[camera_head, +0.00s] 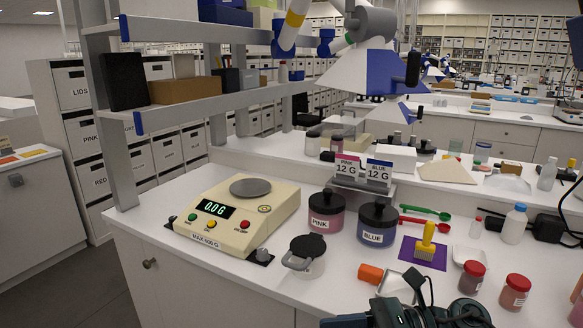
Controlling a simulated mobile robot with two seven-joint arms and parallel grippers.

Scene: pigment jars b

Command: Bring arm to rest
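A dark gripper (412,303), most likely my right one, shows at the bottom edge, right of centre, low in front of the bench's near edge. Its fingers are partly cut off, and I cannot tell whether it is open or shut. I see nothing held in it. My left gripper is not in view. The pink jar (326,215) and the blue jar (377,224) stand upright with dark lids on the white bench (190,268).
The scale (238,214) reads 0.0 G, its round pan (250,187) empty. A lidded pot (304,257), an orange block (370,273), a yellow brush (426,243) on a purple mat (408,248) and red-lidded jars (472,277) crowd the bench. A shelf (215,110) rises at the left.

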